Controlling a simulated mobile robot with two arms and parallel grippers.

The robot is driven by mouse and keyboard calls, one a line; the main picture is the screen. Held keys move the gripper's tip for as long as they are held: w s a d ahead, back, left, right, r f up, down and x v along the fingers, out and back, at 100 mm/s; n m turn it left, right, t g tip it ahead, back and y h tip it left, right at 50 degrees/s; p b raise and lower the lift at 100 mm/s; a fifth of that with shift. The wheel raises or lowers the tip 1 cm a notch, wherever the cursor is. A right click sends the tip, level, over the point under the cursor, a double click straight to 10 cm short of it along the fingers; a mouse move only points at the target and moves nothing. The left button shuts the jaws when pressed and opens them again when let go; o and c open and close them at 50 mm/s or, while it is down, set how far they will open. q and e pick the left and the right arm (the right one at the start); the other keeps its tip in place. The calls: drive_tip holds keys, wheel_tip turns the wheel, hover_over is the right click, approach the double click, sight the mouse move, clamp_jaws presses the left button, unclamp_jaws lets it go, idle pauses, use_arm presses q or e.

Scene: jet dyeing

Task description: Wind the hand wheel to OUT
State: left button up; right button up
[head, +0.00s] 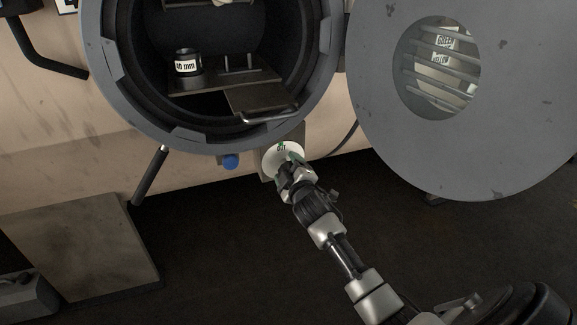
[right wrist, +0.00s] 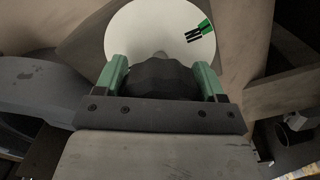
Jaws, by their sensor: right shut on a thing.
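The hand wheel is a dark, faceted knob (right wrist: 160,80) in front of a round white dial (right wrist: 145,30). The dial (head: 276,161) sits below the open round vessel mouth in the head view. Green and black marking shows at the dial's upper right in the right wrist view; in the head view it is near the top and too small to read surely. My right gripper (head: 287,165) is at the dial, its green fingers (right wrist: 160,76) shut on either side of the knob. The gripper hides much of the knob in the head view. My left gripper is not in view.
The vessel's thick grey rim (head: 105,105) stands above the dial. The round door (head: 535,110) hangs open at right. A blue knob (head: 231,162) and a slanted lever (head: 150,175) are to the left.

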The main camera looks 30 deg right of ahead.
drive_tip(key=m+p, duration=0.2)
drive_tip(key=m, duration=0.2)
drive_tip(key=shift+m, duration=0.4)
drive_tip(key=shift+m+p, duration=0.3)
drive_tip(key=shift+m, duration=0.2)
drive_tip(key=m+p, duration=0.2)
drive_tip(key=m, duration=0.2)
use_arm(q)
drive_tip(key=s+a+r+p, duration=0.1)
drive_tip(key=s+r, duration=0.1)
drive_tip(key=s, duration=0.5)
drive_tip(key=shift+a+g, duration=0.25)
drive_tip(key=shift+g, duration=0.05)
use_arm(e)
drive_tip(key=shift+f+m, duration=0.15)
drive_tip(key=shift+m, duration=1.35)
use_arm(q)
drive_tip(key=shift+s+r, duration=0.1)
use_arm(e)
drive_tip(key=o, duration=0.9)
use_arm(q)
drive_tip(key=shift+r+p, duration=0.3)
drive_tip(key=shift+p, duration=0.15)
use_arm(e)
drive_tip(key=v, duration=1.1)
